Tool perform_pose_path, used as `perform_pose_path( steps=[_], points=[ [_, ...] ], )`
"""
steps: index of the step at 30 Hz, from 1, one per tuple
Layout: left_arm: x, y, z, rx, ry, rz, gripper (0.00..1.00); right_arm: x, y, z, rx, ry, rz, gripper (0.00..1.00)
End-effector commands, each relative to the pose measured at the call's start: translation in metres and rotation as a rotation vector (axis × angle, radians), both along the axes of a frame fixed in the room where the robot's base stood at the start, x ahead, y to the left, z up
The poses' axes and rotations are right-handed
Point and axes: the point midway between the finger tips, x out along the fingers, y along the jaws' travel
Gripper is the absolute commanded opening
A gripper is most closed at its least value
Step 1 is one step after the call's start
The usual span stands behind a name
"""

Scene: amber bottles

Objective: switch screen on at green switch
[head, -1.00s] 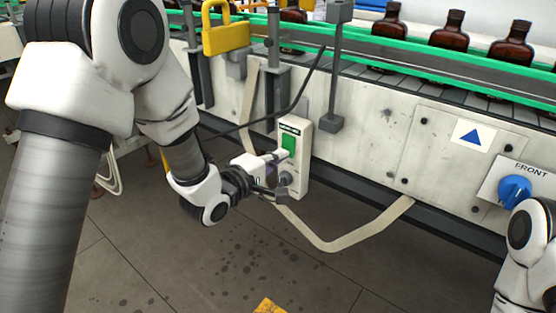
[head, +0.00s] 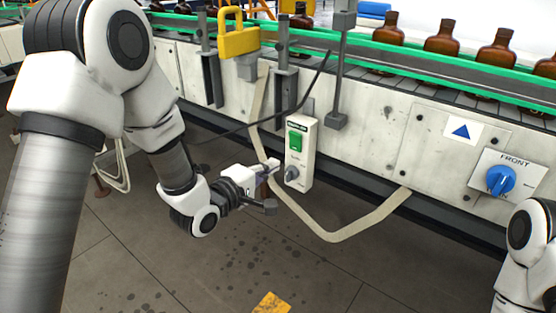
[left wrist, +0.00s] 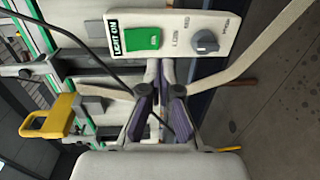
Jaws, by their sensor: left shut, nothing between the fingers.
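The green switch (head: 295,140) sits on the upper part of a cream control box (head: 304,160) at the conveyor's side. A label above it reads LIGHT ON in the left wrist view. Below the switch is a grey rotary knob (head: 291,174). The green switch (left wrist: 142,40) and knob (left wrist: 205,42) also show in the left wrist view. My left gripper (head: 272,184) is shut and empty, just left of the box's lower part. In the left wrist view its fingers (left wrist: 165,76) point at the box, apart from the switch. No screen can be made out.
A yellow padlock-shaped part (head: 238,35) is up left of the box. A dark cable and a beige strap (head: 345,233) hang nearby. Amber bottles (head: 443,38) stand on the conveyor. A blue FRONT knob (head: 502,180) is at right. The floor below is open.

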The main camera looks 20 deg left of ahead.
Motion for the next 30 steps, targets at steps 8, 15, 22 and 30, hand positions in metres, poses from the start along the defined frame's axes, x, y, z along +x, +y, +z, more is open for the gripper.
perform_pose_path(
  steps=[8,15,22,30],
  points=[
    [-0.055,0.021,-0.009,-0.006,0.004,0.004,0.0,0.001,0.0,0.002,0.0,-0.003,0.0,0.4],
    [-0.072,0.026,-0.011,0.0,0.0,0.001,0.0,0.001,0.0,0.003,0.0,-0.003,0.0,0.4],
    [-0.072,0.026,-0.011,0.0,0.0,0.0,0.0,0.001,0.0,0.002,0.0,-0.003,0.0,0.4],
    [-0.074,0.025,-0.025,0.002,0.029,-0.002,0.0,0.001,0.0,0.002,0.0,-0.003,0.0,0.4]
  ],
)
